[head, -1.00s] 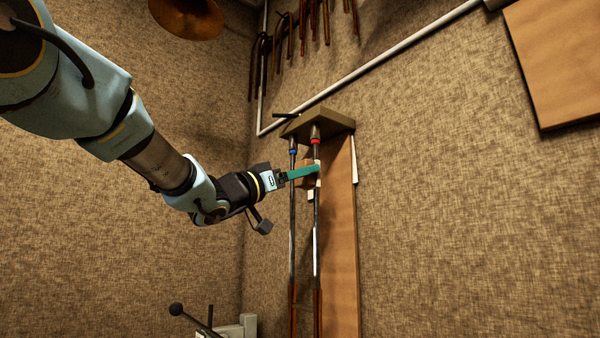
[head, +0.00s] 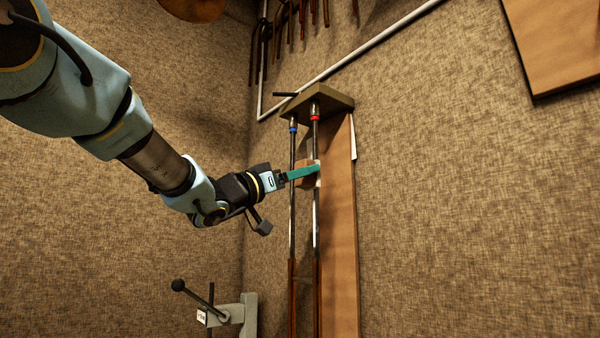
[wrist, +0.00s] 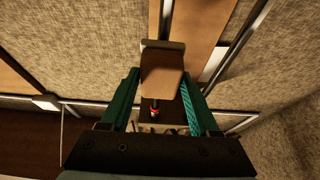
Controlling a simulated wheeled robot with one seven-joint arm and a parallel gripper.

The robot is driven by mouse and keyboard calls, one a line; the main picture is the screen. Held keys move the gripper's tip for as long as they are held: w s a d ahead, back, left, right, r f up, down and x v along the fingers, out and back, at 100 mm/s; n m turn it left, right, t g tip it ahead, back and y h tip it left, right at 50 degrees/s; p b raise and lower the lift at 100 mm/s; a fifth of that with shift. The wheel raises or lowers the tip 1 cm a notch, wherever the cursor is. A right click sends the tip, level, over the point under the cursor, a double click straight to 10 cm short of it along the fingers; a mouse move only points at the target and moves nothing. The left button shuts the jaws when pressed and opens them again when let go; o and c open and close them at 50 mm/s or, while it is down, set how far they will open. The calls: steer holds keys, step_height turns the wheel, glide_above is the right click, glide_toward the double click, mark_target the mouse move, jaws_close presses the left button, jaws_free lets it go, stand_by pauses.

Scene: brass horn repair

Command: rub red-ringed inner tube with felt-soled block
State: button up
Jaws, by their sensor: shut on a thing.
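My gripper (head: 313,171) has green fingers and is shut on the felt-soled block (wrist: 162,76), a brown wooden block with a pale sole along its far edge. In the head view a finger covers much of the block. The red-ringed inner tube (head: 316,215) hangs upright, with its red ring (head: 314,118) near the top, under the bracket. The block's pale sole is at the tube, below the ring, and seems to touch it; the exact contact is hard to tell. The red ring also shows between the fingers in the wrist view (wrist: 155,111).
A blue-ringed tube (head: 292,205) hangs close on the left, beside my fingers. Both hang from an olive bracket (head: 330,100) on a wooden board (head: 339,240). A grey vise-like fixture (head: 245,315) stands low to the left.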

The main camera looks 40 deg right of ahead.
mark_target(305, 188)
steer(key=shift+f+b, duration=1.4)
steer(key=shift+f, duration=0.6)
steer(key=shift+r, duration=0.1)
steer(key=shift+a, duration=0.1)
steer(key=shift+w+a+b, duration=0.15)
steer(key=shift+a+b, duration=0.2)
steer(key=shift+a, duration=2.6)
steer(key=a, duration=0.3)
steer(key=shift+w, duration=0.1)
